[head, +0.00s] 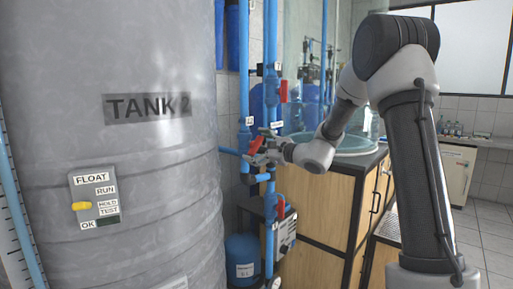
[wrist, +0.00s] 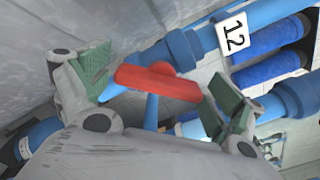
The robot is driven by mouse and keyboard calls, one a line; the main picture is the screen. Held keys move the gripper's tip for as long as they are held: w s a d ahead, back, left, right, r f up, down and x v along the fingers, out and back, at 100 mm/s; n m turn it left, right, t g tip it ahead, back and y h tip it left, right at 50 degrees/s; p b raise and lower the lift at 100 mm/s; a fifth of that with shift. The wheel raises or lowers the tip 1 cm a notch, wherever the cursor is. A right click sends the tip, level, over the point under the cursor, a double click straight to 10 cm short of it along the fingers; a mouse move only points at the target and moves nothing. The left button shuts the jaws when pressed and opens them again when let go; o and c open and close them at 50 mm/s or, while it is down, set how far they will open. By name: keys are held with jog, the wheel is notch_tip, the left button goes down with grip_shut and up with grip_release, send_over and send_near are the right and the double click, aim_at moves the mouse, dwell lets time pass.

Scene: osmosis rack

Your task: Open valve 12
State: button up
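Valve 12 has a red lever handle (wrist: 160,84) on blue pipework, with a white tag (wrist: 234,34) reading 12 beside it in the wrist view. In the head view its red handle (head: 256,145) shows beside the grey tank, partly covered by my gripper (head: 265,157). In the wrist view my gripper (wrist: 157,95) is open, with one green-padded finger left of the handle and the other right of it. The handle lies between the fingers, tilted slightly in the picture. Gaps show at both sides, though contact at the right finger is hard to judge.
The grey tank marked TANK 2 (head: 60,148) fills the left, with a FLOAT panel (head: 95,202). Other red valve handles sit above (head: 284,91) and below (head: 281,208). A wooden cabinet (head: 318,215) stands close on the right. Open floor (head: 482,235) shows at far right.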

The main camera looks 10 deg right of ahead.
jog(key=c, duration=0.7)
jog(key=shift+o, duration=0.2)
jog(key=shift+n, duration=0.4)
jog(key=n, duration=0.3)
jog(key=shift+n, duration=2.6)
jog(key=o, duration=1)
